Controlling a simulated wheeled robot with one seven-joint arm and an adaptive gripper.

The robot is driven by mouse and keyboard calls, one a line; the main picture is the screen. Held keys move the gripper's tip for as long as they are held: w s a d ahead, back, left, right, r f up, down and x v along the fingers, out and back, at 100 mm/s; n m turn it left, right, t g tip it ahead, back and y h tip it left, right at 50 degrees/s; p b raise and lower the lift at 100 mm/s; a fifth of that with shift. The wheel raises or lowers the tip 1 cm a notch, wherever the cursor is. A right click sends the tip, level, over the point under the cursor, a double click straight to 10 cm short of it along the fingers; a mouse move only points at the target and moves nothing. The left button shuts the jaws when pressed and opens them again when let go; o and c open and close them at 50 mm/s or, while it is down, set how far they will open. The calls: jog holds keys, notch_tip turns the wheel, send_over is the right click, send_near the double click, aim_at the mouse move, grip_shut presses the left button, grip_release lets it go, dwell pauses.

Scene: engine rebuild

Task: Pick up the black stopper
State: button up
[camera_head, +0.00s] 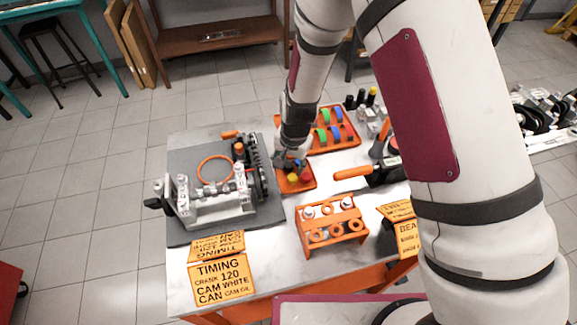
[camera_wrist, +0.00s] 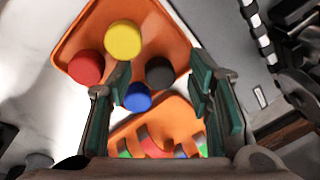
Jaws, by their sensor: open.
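The black stopper (camera_wrist: 160,73) sits in a small orange tray (camera_wrist: 165,35) with a yellow stopper (camera_wrist: 123,40), a red stopper (camera_wrist: 86,68) and a blue stopper (camera_wrist: 137,97). In the wrist view my gripper (camera_wrist: 160,85) is open, with its green-padded fingers on either side of the black and blue stoppers. The left finger overlaps the yellow and red stoppers' edges in the picture. In the head view my gripper (camera_head: 291,165) is over the small orange tray (camera_head: 298,187). The black stopper cannot be made out there.
The engine block (camera_head: 215,205) stands on a grey mat left of the tray. A larger orange tray (camera_head: 347,143) with coloured parts lies behind. An orange rack (camera_head: 331,226) stands in front, and an orange-handled tool (camera_head: 352,173) lies to the right.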

aim_at(289, 165)
jog(key=shift+c, duration=0.6)
jog(key=c, duration=0.8)
jog(key=shift+o, duration=0.2)
notch_tip(289, 165, up, 10)
